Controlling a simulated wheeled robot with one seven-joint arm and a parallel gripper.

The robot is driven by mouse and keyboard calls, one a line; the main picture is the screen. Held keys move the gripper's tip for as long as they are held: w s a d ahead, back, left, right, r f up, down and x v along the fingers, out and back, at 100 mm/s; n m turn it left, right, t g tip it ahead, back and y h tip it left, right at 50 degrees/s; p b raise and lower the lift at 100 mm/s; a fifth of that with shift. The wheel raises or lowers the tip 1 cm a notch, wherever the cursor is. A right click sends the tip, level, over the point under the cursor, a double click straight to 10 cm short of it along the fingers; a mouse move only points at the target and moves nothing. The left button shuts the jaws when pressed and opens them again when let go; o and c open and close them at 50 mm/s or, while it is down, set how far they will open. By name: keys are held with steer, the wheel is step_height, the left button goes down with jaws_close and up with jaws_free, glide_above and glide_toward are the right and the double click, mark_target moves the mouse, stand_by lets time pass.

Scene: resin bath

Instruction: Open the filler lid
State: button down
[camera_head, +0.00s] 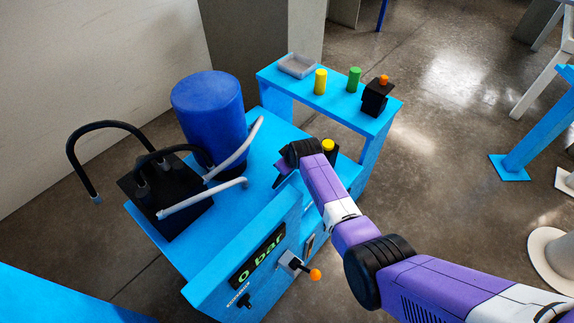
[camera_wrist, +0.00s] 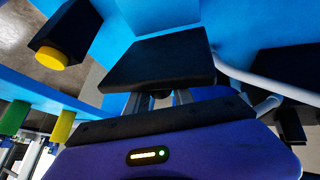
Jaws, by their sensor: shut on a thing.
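A flat black square plate, which looks like the filler lid (camera_wrist: 160,60), fills the upper middle of the wrist view. My gripper (camera_wrist: 163,98) is shut at its near edge; the two fingers reach under the plate, and the exact grip point is hidden. In the head view my gripper (camera_head: 283,174) is low over the blue machine top (camera_head: 262,137), right of the blue drum. My wrist hides the lid there, and I cannot tell its opening angle.
The blue drum (camera_head: 208,108) and grey pipes (camera_head: 235,150) stand left of my gripper. A black block with a yellow cap (camera_head: 328,146) is close on the right. A side table holds a grey tray (camera_head: 297,66), yellow and green cylinders and an orange-topped black box (camera_head: 375,97).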

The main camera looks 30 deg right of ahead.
steer(key=shift+w+a+r+g, duration=0.15)
steer(key=shift+w+g, duration=0.15)
steer(key=shift+w, duration=0.15)
steer(key=shift+w+a+b, duration=0.2)
steer(key=shift+w+b, duration=0.2)
steer(key=shift+b, duration=0.1)
steer(key=c, duration=1.1)
jaws_free()
steer(key=shift+f, duration=0.25)
steer(key=shift+s+r, duration=0.1)
steer(key=shift+r, duration=0.05)
steer(key=shift+p+v, duration=0.6)
steer(key=shift+v, duration=3.15)
